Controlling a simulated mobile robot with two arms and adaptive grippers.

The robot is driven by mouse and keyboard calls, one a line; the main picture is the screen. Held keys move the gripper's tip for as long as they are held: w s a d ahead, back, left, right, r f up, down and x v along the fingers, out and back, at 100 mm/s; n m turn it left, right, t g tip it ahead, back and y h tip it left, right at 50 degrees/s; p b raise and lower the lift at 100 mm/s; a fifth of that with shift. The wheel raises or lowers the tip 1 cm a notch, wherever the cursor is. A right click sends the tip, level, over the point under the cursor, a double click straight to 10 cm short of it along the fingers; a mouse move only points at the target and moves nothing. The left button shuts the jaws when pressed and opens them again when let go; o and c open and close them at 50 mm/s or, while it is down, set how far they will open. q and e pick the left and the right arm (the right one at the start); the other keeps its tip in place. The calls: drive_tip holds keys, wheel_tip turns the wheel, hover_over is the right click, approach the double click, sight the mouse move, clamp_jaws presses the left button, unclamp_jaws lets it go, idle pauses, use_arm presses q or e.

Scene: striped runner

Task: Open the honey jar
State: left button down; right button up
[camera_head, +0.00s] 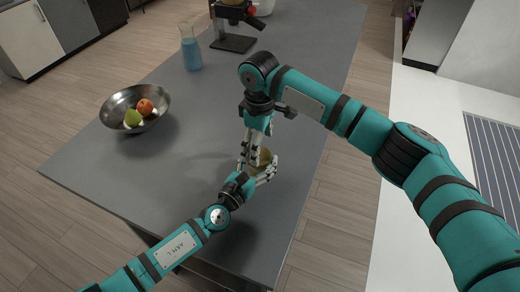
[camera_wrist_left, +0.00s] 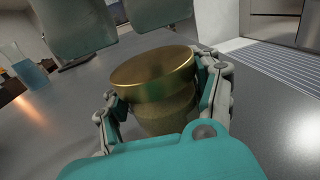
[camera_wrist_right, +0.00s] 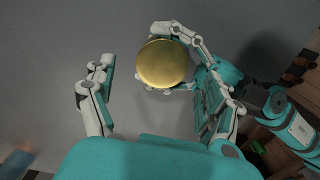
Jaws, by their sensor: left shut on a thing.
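The honey jar has a round gold lid (camera_wrist_left: 155,72) and an amber-brown body (camera_wrist_left: 165,112). It stands between the fingers of my left gripper (camera_wrist_left: 165,100), which is shut on its body below the lid. The lid sits on the jar. In the right wrist view the lid (camera_wrist_right: 163,63) shows from above. My right gripper (camera_wrist_right: 155,85) is open and empty above the jar, its fingers spread wide and apart from the lid. In the head view the jar (camera_head: 262,158) is partly hidden by my left gripper (camera_head: 262,174) and right gripper (camera_head: 252,150).
The grey counter (camera_head: 180,165) is clear around the jar. A metal bowl (camera_head: 118,104) with fruit stands at the left. A flask of blue liquid (camera_head: 190,50) and a dark coffee machine (camera_head: 233,42) stand farther back.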

drive_tip(key=shift+r+m, duration=0.3)
drive_tip(key=shift+r, duration=0.55)
drive_tip(key=shift+a+r+m, duration=0.1)
drive_tip(key=shift+r+m, duration=0.75)
drive_tip(key=shift+m, duration=0.15)
drive_tip(key=shift+s+r+m, duration=0.1)
drive_tip(key=shift+r+m, duration=0.2)
drive_tip(key=shift+m, duration=0.1)
wheel_tip(320, 180, down, 8)
drive_tip(key=shift+r, duration=0.2)
drive_tip(key=c, duration=1.2)
drive_tip(key=shift+n, duration=1.1)
drive_tip(key=shift+c, duration=0.2)
